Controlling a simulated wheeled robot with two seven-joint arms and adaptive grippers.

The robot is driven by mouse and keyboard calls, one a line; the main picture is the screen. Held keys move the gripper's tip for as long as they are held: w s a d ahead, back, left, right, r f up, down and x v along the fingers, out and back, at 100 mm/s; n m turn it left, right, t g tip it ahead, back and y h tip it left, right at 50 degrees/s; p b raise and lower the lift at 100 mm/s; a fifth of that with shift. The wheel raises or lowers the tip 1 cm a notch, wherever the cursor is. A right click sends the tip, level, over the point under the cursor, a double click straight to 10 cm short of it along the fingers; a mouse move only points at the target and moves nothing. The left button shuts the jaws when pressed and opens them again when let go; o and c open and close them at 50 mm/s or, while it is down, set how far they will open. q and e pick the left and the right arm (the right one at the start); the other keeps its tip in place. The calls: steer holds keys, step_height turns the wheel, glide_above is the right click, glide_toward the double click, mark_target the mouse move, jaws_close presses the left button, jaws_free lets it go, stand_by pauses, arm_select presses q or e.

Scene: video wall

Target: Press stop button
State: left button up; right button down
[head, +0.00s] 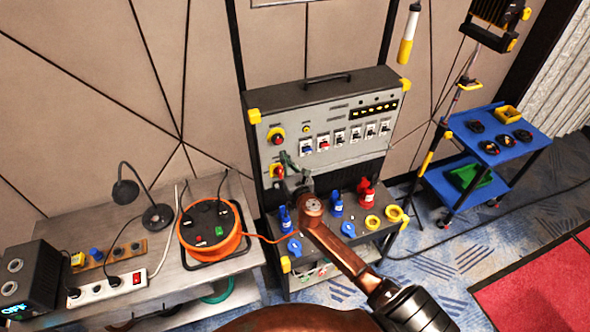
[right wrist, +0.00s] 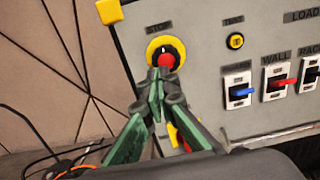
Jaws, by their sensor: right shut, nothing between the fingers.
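The stop button (head: 276,136) is a red knob on a yellow ring at the upper left of the grey panel of the power box (head: 330,85). In the right wrist view, the stop button (right wrist: 167,60) sits under a "STOP" label. My right gripper (head: 285,158) is shut and empty, just below the button in the head view. In the right wrist view, the tips of the right gripper (right wrist: 160,76) overlap the knob's lower edge; I cannot tell whether they touch it. My left gripper is not in view.
A red-and-yellow rotary switch (head: 277,171) sits below the button, close to the gripper. A small yellow test button (right wrist: 236,41) and rocker switches (right wrist: 238,90) are to the right. A metal table (head: 165,270) with an orange cable reel (head: 210,228) stands left.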

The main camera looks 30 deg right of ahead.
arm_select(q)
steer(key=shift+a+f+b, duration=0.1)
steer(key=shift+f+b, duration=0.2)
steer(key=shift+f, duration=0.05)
arm_select(e)
steer(key=d+v, duration=0.1)
steer(key=v, duration=0.5)
steer(key=shift+s+a+f, duration=0.3)
steer(key=shift+s+f, duration=0.05)
steer(key=shift+s, duration=0.1)
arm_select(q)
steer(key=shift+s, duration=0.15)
arm_select(e)
steer(key=shift+s, duration=0.1)
